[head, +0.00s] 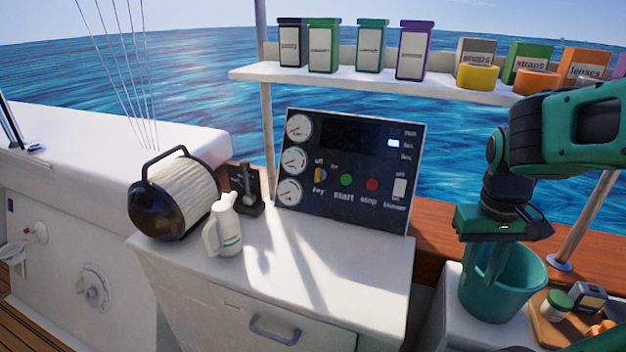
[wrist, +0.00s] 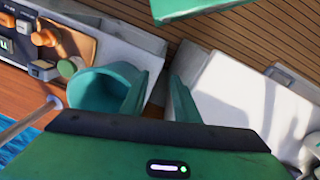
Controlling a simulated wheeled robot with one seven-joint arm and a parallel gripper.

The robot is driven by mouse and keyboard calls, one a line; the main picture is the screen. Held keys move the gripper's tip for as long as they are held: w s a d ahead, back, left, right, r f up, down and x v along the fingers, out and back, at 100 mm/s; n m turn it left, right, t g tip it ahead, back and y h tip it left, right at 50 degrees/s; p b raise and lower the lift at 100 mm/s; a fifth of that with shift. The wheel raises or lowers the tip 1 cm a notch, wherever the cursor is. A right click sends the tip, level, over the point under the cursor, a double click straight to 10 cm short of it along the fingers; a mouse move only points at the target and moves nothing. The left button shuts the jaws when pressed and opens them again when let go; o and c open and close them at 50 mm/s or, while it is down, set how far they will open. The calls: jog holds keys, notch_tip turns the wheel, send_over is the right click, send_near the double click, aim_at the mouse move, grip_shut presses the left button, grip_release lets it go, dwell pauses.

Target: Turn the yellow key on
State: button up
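The yellow key (head: 319,174) sits on the dark engine panel (head: 345,150), above the label "key". It looks upright, close to the "off" mark, with another small mark to its right. It is small here, so its exact angle is hard to read. My gripper (head: 488,277) is well to the right of the panel, pointing down in front of the teal bucket. In the wrist view my gripper (wrist: 158,100) shows two teal fingers apart with nothing between them. The key is not in the wrist view.
Green start (head: 346,180) and red stop (head: 372,185) buttons and a white blower switch (head: 399,188) lie right of the key. A shelf (head: 380,82) overhangs the panel. The teal bucket (head: 518,290) is near my gripper.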

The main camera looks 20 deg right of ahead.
jog(key=w+f+n+t+h, duration=0.15)
jog(key=w+n+h, duration=0.25)
jog(key=w+n, duration=0.5)
jog(key=w+f+n+t+h, duration=0.1)
jog(key=w+f+n+h, duration=0.4)
jog(key=w, duration=0.9)
jog(key=n+t, duration=1.3)
jog(key=n, duration=0.6)
send_near(316, 176)
jog(key=shift+g+h, duration=0.25)
jog(key=shift+h, duration=0.05)
jog(key=x, duration=0.9)
jog(key=shift+w, duration=0.35)
jog(key=shift+a, duration=0.1)
grip_shut()
